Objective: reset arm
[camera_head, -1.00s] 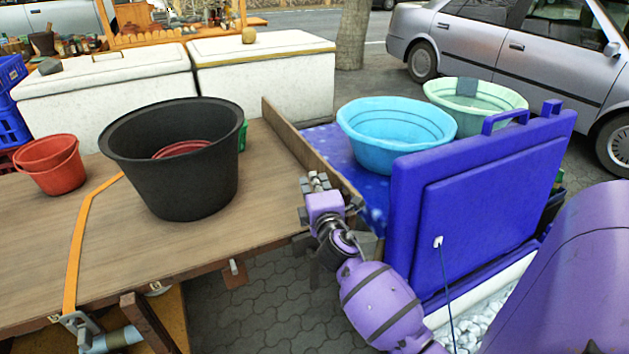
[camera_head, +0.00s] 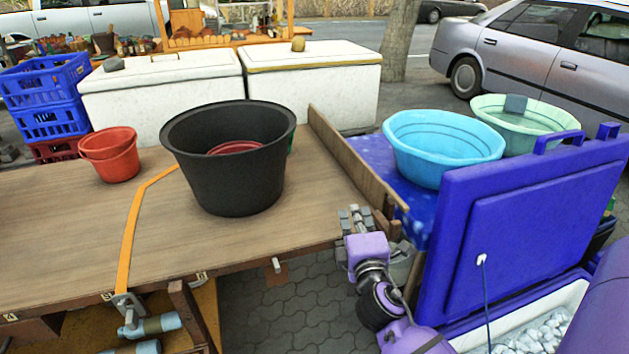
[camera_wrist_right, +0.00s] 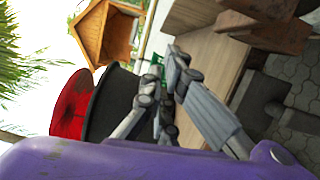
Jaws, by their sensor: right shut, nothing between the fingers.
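My right gripper (camera_head: 355,219) is shut and empty. In the head view it is beside the right end of the wooden table (camera_head: 60,235), near the upright end board (camera_head: 352,165). Its purple arm comes in from the bottom right. In the right wrist view the grey fingers (camera_wrist_right: 172,88) show close up, with the black tub (camera_wrist_right: 112,100) behind them. The black tub (camera_head: 225,170) stands on the table with something red inside. My left gripper is not in either view.
Red buckets (camera_head: 110,153) stand on the table's left. A blue cooler (camera_head: 530,215) with raised lid is right of my arm, holding whitish lumps. A light-blue basin (camera_head: 443,150) and a green basin (camera_head: 525,125) stand behind it. White chests (camera_head: 165,100) stand behind the table. Paved floor shows below.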

